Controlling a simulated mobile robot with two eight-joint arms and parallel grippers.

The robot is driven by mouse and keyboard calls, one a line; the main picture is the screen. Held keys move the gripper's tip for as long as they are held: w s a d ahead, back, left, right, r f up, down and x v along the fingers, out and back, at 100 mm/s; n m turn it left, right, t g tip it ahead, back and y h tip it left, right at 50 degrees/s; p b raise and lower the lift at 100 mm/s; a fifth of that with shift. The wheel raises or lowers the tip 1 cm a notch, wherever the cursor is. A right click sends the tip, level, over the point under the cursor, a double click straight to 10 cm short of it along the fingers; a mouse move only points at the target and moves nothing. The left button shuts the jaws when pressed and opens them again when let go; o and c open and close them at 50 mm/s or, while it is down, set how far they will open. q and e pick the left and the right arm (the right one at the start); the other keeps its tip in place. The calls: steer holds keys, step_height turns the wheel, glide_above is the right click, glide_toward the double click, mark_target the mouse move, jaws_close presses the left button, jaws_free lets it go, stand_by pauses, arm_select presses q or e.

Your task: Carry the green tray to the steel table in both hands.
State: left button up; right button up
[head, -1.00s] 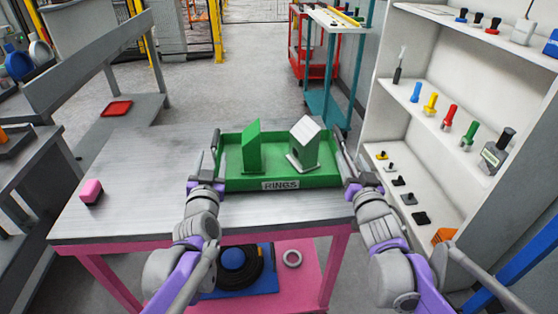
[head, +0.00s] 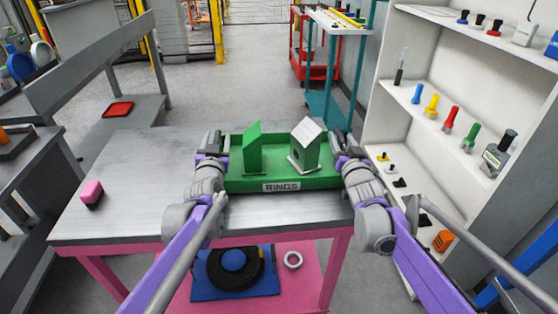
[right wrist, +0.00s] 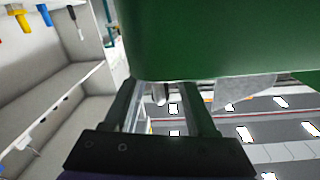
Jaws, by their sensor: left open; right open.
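The green tray (head: 239,183), labelled RINGS, sits flat near the far right of a grey metal-topped table (head: 140,205) with a pink frame. My left gripper (head: 211,141) is open at the tray's left end. My right gripper (head: 342,146) is open at its right end. In the right wrist view, the tray (right wrist: 220,40) fills the top, close to the right gripper's spread fingers (right wrist: 165,98). Whether either gripper touches the tray is unclear.
White shelving (head: 440,75) with small tools stands close on the right, beside my right arm. A grey bench (head: 105,45) and red tray (head: 117,108) are at left. Open floor (head: 235,70) lies beyond the table.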

arm_select(q)
steer(key=shift+w, duration=0.3)
arm_select(e)
steer(key=shift+w, duration=0.3)
arm_select(q)
steer(key=shift+c, duration=0.3)
arm_select(e)
steer(key=shift+c, duration=0.3)
arm_select(q)
jaws_close()
arm_select(e)
jaws_close()
